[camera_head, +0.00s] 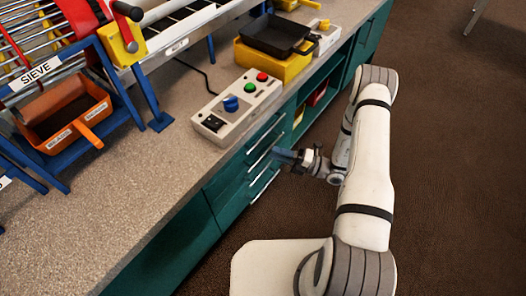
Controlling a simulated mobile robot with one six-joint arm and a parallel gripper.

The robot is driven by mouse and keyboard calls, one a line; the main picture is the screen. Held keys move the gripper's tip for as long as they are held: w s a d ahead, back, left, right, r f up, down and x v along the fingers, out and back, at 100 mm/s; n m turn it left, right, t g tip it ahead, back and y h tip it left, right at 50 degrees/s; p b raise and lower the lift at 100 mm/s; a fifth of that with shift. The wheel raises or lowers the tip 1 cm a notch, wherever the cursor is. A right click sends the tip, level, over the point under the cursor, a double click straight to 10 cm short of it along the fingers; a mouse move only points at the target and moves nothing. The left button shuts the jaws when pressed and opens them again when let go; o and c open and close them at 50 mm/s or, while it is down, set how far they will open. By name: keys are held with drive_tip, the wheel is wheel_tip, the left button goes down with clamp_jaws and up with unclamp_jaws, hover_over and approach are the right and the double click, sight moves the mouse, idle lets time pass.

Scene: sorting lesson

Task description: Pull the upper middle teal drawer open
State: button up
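A stack of teal drawers (226,181) with long silver bar handles is set in the bench front, below the control box. The handles of an upper drawer (266,135) and a lower drawer (264,186) show. The drawer fronts look flush with the cabinet, seen steeply from above. My gripper (279,155) is at the drawer fronts, pointing left, close to the handle between those two. Its dark fingers cover part of that handle. I cannot tell whether they touch or grip it, or whether they are open.
A control box (237,105) with coloured buttons stands on the speckled worktop (125,205) above the drawers. Open shelves (315,107) with bins are farther along. A sieve frame with an orange tray (77,130) stands left. The brown floor (450,160) is clear right.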

sight(267, 150)
drive_tip(key=shift+x, duration=2.25)
drive_tip(key=shift+c, duration=0.3)
clamp_jaws()
